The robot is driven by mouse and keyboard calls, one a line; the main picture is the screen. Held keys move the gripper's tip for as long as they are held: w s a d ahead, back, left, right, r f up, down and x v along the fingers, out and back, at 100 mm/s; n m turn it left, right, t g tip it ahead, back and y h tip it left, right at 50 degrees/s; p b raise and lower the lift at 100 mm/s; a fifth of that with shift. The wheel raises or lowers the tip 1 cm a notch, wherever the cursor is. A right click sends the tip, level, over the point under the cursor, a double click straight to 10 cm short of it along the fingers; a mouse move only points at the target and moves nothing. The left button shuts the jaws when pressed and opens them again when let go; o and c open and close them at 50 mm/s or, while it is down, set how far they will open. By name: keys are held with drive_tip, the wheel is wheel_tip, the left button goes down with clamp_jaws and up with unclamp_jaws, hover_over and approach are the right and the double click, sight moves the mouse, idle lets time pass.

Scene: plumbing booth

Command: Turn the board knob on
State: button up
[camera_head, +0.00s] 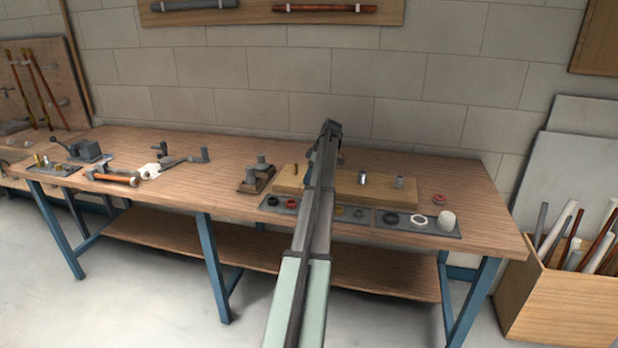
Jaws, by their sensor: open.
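A light wooden board (345,188) lies on the workbench, right of its middle. On it stand a brass peg (295,168), a shiny silver cylinder (362,178) and a grey knob-like fitting (399,182). Which of these is the knob is too small to tell. My arm crosses the middle of the board and hides part of it. My gripper (333,150) is at the arm's far end, above or behind the board, apart from the visible fittings as far as I can tell. It is open; its fingertips are mostly hidden by the arm.
Grey trays (450,233) with rings and caps lie along the bench's front edge. A red ring (439,199) sits right of the board. A dark wooden block (255,180) with grey fittings stands left of it.

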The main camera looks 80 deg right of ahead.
drive_tip(key=shift+x, duration=0.8)
drive_tip(key=shift+c, duration=0.4)
drive_tip(key=c, duration=1)
drive_tip(key=shift+o, duration=0.2)
